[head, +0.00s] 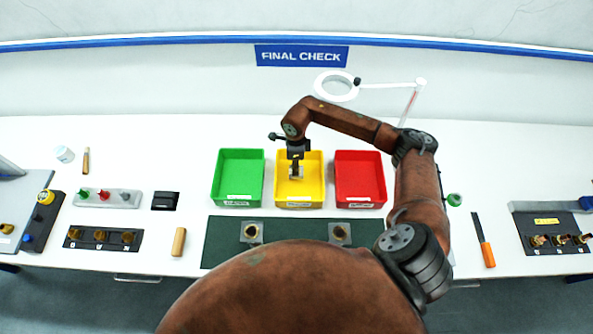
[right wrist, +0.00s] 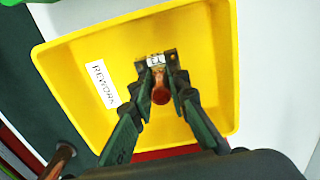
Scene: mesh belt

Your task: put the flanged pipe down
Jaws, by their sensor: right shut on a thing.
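The flanged pipe (right wrist: 160,94) is a short copper-red piece, seen between my fingertips in the right wrist view. A squarish plate with a pale label sits at its far end. My right gripper (head: 296,168) points down over the yellow tray (head: 312,194) and is shut on the pipe. In the right wrist view, my right gripper (right wrist: 162,82) has both fingers against it, inside the outline of the yellow tray (right wrist: 70,60), whose label reads REWORK. I cannot tell whether the pipe touches the tray floor. The tray holds nothing else visible. My left gripper is not in view.
A green tray (head: 220,180) stands left of the yellow one and a red tray (head: 360,178) right. A dark mat (head: 295,230) with two square plates lies in front. A magnifier lamp (head: 337,86) stands behind. An orange-handled tool (head: 487,254) lies right.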

